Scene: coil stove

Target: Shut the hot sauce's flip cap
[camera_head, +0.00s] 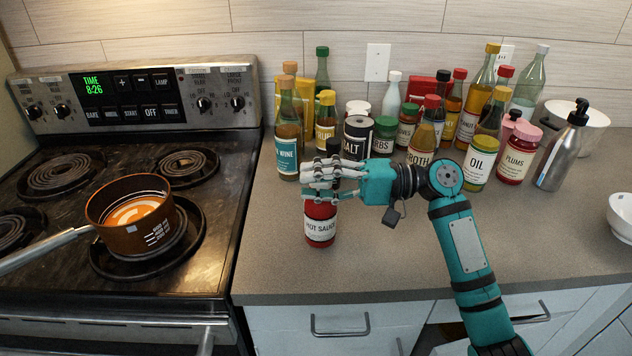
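The hot sauce bottle (320,228), red with a white label, stands upright on the counter near its front left. My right gripper (310,180), a pale hand with a teal wrist, is at the bottle's top, with its fingers pointing left across it. The fingers hide the neck and the flip cap, so I cannot tell the cap's state. A small dark piece shows just above the fingers; I cannot tell what it belongs to. I cannot tell whether the fingers grip the bottle or only lie over it. My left gripper is not in view.
A wine bottle (288,135), a salt jar (357,137) and several other bottles and jars crowd behind the hand. The stove (95,185) at left holds a brown pot (132,222). The counter front (370,265) is clear. A steel pump bottle (562,155) stands right.

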